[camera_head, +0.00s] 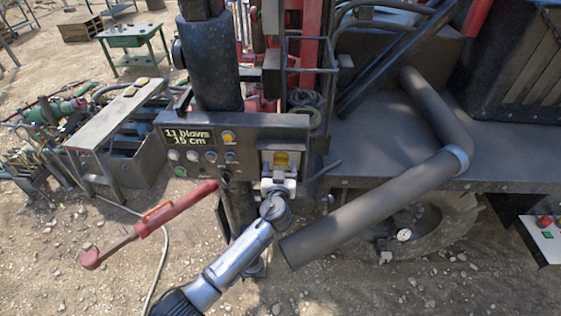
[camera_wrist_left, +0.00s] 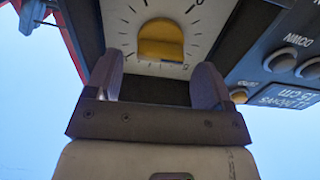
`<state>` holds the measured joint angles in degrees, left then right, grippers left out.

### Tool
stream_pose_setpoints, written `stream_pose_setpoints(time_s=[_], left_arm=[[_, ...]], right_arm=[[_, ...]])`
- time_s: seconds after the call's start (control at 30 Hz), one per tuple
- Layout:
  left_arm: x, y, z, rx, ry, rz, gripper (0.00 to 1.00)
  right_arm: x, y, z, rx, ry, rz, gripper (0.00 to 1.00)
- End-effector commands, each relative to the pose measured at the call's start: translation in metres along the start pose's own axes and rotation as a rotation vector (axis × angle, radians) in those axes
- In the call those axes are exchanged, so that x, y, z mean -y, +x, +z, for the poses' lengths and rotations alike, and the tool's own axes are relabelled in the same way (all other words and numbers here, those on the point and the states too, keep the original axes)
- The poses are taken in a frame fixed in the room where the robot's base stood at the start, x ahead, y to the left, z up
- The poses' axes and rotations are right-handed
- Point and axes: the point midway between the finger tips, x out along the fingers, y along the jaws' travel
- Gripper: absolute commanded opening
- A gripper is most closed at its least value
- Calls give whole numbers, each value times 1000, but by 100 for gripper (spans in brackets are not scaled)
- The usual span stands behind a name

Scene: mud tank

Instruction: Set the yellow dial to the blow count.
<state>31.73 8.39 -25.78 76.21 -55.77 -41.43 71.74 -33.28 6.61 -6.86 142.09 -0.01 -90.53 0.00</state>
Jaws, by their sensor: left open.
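The yellow dial (camera_head: 281,158) sits on a white plate at the right of a dark control panel (camera_head: 258,125). In the left wrist view the yellow dial (camera_wrist_left: 161,42) is a rounded knob with scale ticks and partly cut-off digits around it. The display (camera_head: 188,136) on the panel reads "11 blows 15 cm"; it also shows in the left wrist view (camera_wrist_left: 290,97). My left gripper (camera_head: 279,180) is just below the dial in the head view. In the left wrist view its two fingers (camera_wrist_left: 157,75) are spread and empty, with the dial beyond and between them, seemingly apart. My right gripper is out of view.
Several round buttons (camera_head: 193,156) sit under the display, left of the dial. A thick black cylinder (camera_head: 211,65) stands behind the panel. A grey bench (camera_head: 118,110) stands at the left.

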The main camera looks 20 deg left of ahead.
Motion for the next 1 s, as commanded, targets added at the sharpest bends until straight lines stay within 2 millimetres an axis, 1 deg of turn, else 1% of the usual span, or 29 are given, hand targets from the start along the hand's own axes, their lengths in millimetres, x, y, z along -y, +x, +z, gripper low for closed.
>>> stream_pose_setpoints(time_s=[0.1,0.3,0.67,0.77,1.0], left_arm=[[-1,10,-1,0,1,1,75],[0,20,0,0,1,0,75],[0,22,0,1,0,1,75],[0,21,0,1,0,1,68],[0,21,0,1,0,1,45]], right_arm=[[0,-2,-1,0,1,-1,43],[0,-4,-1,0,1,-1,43],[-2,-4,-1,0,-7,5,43],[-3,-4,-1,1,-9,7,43],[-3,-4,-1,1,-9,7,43]])
